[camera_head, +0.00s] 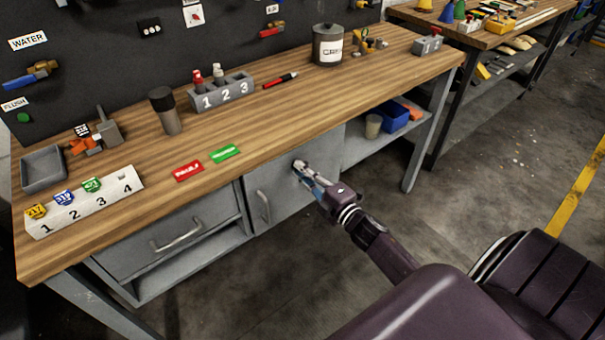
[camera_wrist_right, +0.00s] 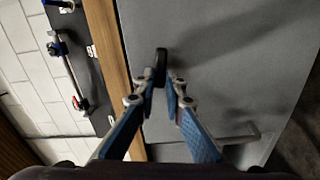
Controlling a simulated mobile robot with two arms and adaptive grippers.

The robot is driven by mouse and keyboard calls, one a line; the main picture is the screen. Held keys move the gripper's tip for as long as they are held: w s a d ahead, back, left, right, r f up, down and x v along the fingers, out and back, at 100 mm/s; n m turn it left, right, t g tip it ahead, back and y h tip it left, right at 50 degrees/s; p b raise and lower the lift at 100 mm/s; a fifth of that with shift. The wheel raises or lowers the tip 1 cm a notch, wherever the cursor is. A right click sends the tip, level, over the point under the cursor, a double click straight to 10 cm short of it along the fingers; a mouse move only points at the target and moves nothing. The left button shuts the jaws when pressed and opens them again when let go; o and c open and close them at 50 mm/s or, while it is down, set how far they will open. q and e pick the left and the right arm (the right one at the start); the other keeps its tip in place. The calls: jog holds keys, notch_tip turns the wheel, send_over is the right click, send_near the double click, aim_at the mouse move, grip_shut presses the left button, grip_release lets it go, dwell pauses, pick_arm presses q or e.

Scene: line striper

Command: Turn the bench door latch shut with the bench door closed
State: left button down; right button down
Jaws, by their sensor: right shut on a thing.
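The bench door (camera_head: 284,184) is a grey panel under the bench top, and it looks closed, flush with the front. Its handle (camera_head: 264,206) is a metal bar near the door's left edge; the handle also shows in the right wrist view (camera_wrist_right: 236,138). The latch (camera_wrist_right: 160,62) is a small dark elongated knob on the door, lying roughly along the bench-top edge. My right gripper (camera_head: 302,170) is at the door's upper right, its blue fingers (camera_wrist_right: 160,88) shut on the latch. In the head view the gripper hides the latch. My left gripper is not in view.
The wooden bench top (camera_head: 250,120) overhangs just above the door. A drawer (camera_head: 170,240) is to the left, and an open shelf with a blue bin (camera_head: 394,118) is to the right. Open floor (camera_head: 400,215) lies in front.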

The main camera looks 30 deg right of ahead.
jog(key=shift+f+n, duration=0.15)
jog(key=shift+n, duration=0.55)
jog(key=shift+n+b, duration=0.3)
jog(key=c, duration=2)
grip_release()
jog(key=s, duration=0.8)
jog(key=s+d, duration=0.1)
jog(key=s, duration=0.3)
